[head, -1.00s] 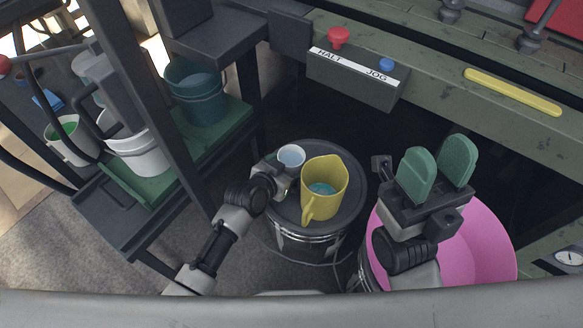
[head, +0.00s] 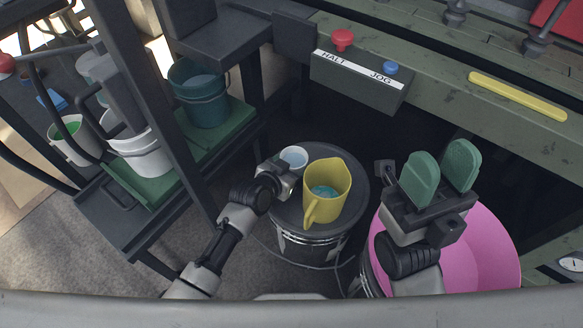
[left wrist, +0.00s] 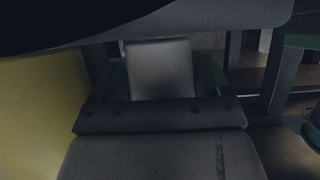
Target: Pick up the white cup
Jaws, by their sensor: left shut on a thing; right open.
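The white cup (head: 294,158) stands near the back left of a round dark drum lid (head: 345,205), with pale blue inside it. My left gripper (head: 286,168) reaches it from the left and is shut on it. In the left wrist view the cup (left wrist: 160,70) fills the space between the green finger pads. I cannot tell whether the cup is clear of the lid. My right gripper (head: 441,172) is open and empty, its two green pads pointing up above a pink tub.
A yellow jug (head: 327,190) with blue-green liquid stands just right of the cup. The pink tub (head: 490,250) lies to the right. A rack with a teal bucket (head: 200,95) and a white bucket (head: 140,155) is on the left. A HALT/JOG box (head: 357,82) sits behind.

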